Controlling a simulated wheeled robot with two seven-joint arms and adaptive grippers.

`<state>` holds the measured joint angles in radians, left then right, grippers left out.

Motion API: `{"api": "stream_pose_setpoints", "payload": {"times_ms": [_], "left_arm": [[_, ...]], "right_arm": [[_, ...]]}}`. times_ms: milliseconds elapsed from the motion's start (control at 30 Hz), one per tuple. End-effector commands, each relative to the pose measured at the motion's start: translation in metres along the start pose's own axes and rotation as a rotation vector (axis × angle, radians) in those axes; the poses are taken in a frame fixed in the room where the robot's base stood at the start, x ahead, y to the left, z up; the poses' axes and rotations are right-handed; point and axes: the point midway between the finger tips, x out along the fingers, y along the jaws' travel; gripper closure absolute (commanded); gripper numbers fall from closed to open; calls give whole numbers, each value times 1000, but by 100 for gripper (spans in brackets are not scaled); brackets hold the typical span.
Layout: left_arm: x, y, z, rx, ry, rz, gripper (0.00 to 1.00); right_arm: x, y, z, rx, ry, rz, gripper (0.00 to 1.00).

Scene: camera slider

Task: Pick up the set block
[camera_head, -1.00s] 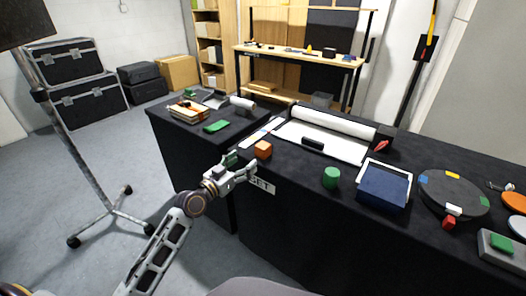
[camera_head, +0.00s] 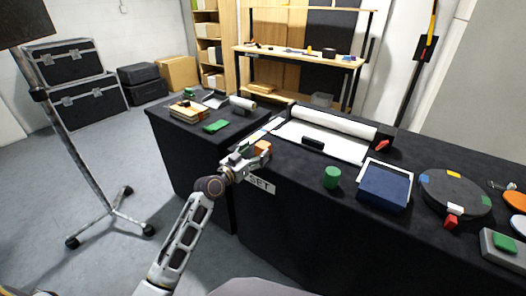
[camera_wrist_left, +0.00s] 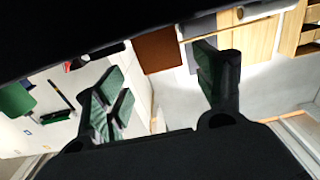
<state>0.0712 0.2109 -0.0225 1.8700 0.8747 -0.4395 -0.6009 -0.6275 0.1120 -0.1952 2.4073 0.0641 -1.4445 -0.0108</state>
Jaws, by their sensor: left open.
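The set block appears to be the small orange block (camera_head: 263,147) near the left front corner of the black-covered table, above the SET label (camera_head: 261,185). My left gripper (camera_head: 250,158) is open at the table's front edge, right in front of the block, and partly covers it in the head view. My right gripper is not in view.
A green cylinder (camera_head: 332,177), a blue box (camera_head: 384,186) and a dark round turntable (camera_head: 455,192) stand to the right on the table. A white sheet with a roll (camera_head: 333,122) and a small black bar (camera_head: 313,143) lie behind. A side table (camera_head: 180,128) stands left.

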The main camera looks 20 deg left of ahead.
Motion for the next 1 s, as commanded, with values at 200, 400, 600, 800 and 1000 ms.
{"api": "stream_pose_setpoints", "payload": {"times_ms": [200, 400, 600, 800, 1000], "left_arm": [[6, 0, 0, 0, -1, 0, 30], [6, 0, 0, 0, 0, 0, 30], [8, 0, 0, -1, 1, 0, 30], [19, -2, 2, -2, 2, 0, 30], [34, -4, 3, -2, 2, 0, 30]], "right_arm": [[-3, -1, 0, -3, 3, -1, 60], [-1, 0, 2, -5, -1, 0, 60], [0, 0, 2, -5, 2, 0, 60], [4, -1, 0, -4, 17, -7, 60], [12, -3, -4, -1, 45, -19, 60]]}}
